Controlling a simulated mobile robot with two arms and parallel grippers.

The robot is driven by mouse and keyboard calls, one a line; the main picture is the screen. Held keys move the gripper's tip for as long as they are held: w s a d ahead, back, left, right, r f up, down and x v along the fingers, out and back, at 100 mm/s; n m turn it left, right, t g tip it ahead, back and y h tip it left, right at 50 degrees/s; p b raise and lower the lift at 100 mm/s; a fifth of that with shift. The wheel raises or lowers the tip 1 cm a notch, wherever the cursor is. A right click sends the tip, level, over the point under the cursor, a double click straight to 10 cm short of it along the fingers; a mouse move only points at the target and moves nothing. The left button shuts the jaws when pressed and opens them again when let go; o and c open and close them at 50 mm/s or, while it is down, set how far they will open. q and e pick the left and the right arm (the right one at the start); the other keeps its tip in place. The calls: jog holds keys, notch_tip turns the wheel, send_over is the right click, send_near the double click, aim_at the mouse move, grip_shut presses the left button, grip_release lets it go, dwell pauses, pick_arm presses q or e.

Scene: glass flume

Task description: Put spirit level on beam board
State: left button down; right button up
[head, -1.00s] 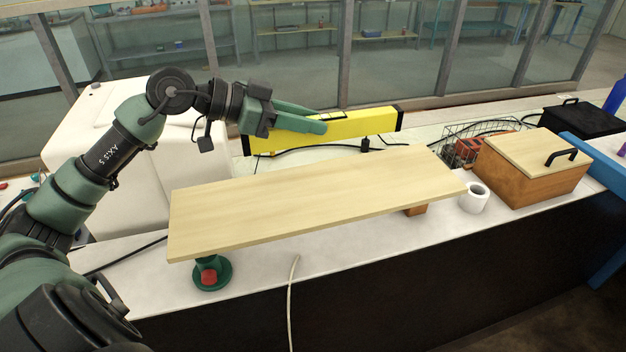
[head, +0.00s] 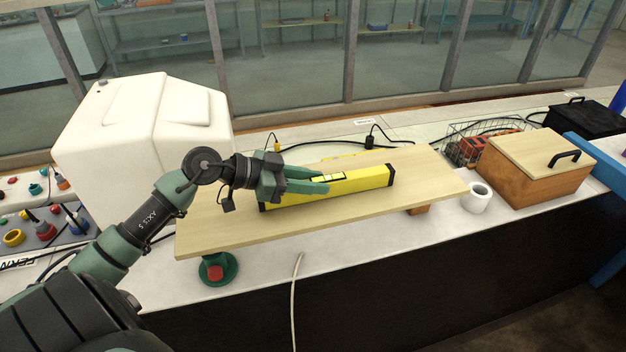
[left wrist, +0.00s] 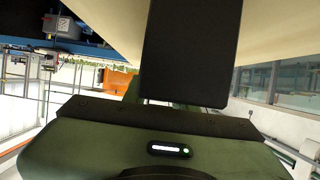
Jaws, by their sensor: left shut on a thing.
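The yellow spirit level (head: 350,184) with black end caps lies along the beam board, over its back middle part in the head view. It looks to be on or just above the board; I cannot tell whether it touches. My left gripper (head: 318,184) is shut on the level near its left half. The pale wooden beam board (head: 235,230) rests on a green jack (head: 217,269) at its left and a small brown block (head: 418,210) at its right. In the left wrist view a dark block shape, probably the level's end, hides much of the pale board (left wrist: 270,30). My right gripper is not in view.
A white roll (head: 477,198) stands right of the board, close to a wooden box with a black handle (head: 535,170). A wire basket (head: 468,140) is behind. A white housing (head: 140,140) stands at the back left. A pale cable hangs over the bench's front edge.

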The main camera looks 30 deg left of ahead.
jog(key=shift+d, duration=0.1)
pick_arm(q)
jog(key=c, duration=1.1)
grip_release()
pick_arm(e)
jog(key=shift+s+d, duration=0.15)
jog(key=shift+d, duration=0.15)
pick_arm(q)
jog(key=shift+s+a, duration=0.2)
jog(key=shift+s, duration=0.05)
jog(key=b+v, duration=0.3)
jog(key=v, duration=0.7)
jog(key=shift+r, duration=0.1)
jog(key=shift+s+a+r, duration=0.35)
jog(key=shift+s, duration=0.1)
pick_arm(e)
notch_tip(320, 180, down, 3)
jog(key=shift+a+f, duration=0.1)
